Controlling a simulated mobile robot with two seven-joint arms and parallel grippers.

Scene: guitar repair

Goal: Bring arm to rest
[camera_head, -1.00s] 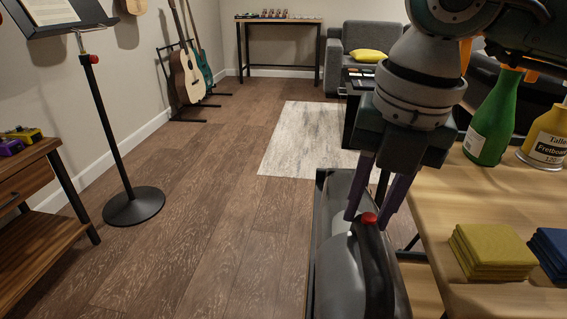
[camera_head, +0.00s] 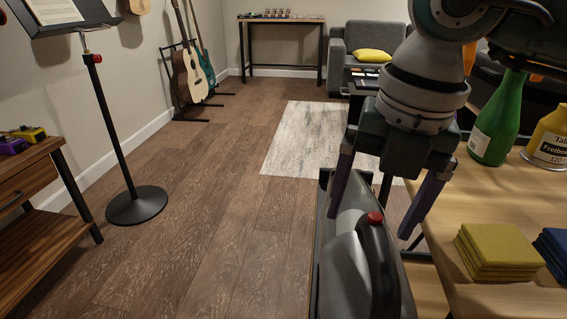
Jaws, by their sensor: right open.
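My right gripper (camera_head: 372,228) hangs from the top right of the head view with its two purple fingers spread wide. My left gripper is not in view.
A wooden workbench (camera_head: 500,205) at right holds yellow cloths (camera_head: 497,252), blue cloths (camera_head: 553,250), a green bottle (camera_head: 497,125) and a yellow bottle (camera_head: 550,138). A music stand (camera_head: 136,205) and a wooden side table (camera_head: 30,160) stand at left. The floor between is clear.

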